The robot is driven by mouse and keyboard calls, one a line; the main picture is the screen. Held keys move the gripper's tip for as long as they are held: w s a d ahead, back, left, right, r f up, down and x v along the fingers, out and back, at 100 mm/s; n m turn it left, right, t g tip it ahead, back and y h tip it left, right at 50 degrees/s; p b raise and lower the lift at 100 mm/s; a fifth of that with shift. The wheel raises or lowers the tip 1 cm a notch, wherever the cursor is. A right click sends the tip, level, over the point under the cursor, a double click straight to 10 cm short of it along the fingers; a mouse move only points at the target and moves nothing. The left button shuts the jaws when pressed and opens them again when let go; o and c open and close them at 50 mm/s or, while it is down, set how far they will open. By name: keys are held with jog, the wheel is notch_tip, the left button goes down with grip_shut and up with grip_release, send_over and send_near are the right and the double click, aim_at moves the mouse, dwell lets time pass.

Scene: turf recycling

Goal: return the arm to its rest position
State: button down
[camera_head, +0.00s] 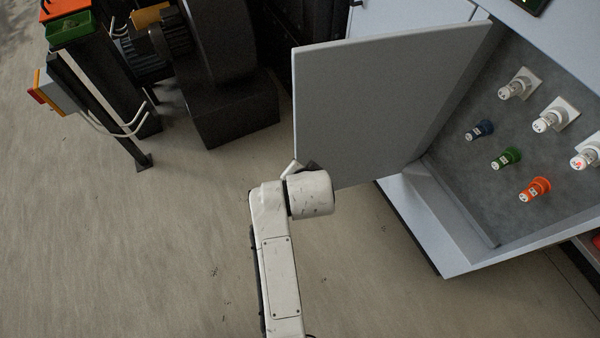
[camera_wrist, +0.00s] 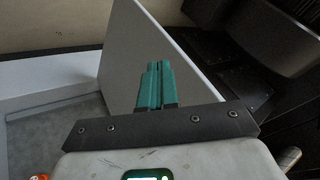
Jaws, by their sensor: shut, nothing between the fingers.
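My gripper (camera_wrist: 154,84) shows in the wrist view with its two green fingers together and nothing between them. Beyond the fingertips stands the open grey cabinet door (camera_wrist: 135,45); I cannot tell whether they touch it. In the head view my white arm reaches up from the bottom middle, and its end lies at the lower left edge of the door (camera_head: 385,105). The gripper itself is hidden there behind my arm's end.
A dark machine (camera_head: 232,110) stands at the back left, beside a post with a yellow-red box (camera_head: 48,92). The floor at left is clear.

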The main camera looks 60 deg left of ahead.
jog(key=shift+s+d+r, duration=0.2)
jog(key=shift+s+r, duration=0.15)
jog(key=shift+r, duration=0.1)
jog(key=w+d+f+m+h, duration=0.1)
jog(key=w+d+f, duration=0.1)
jog(key=d, duration=1)
jog(key=w+d+f+m+h, duration=0.1)
jog(key=w+d+h, duration=0.15)
jog(key=d, duration=0.85)
jog(key=w+d+f+m+h, duration=0.1)
jog(key=w+d+f, duration=0.15)
jog(key=d, duration=0.95)
jog(key=s+d+r+m+g+h, duration=0.1)
jog(key=s+d, duration=0.7)
jog(key=d, duration=0.4)
jog(key=s+d+r+m+h, duration=0.1)
jog(key=s+d+r, duration=0.1)
jog(key=s+d, duration=0.6)
jog(key=d, duration=0.4)
jog(key=shift+d+r+g, duration=0.15)
jog(key=shift+d+g, duration=0.25)
jog(key=shift+w+h, duration=0.1)
jog(key=shift+h, duration=0.15)
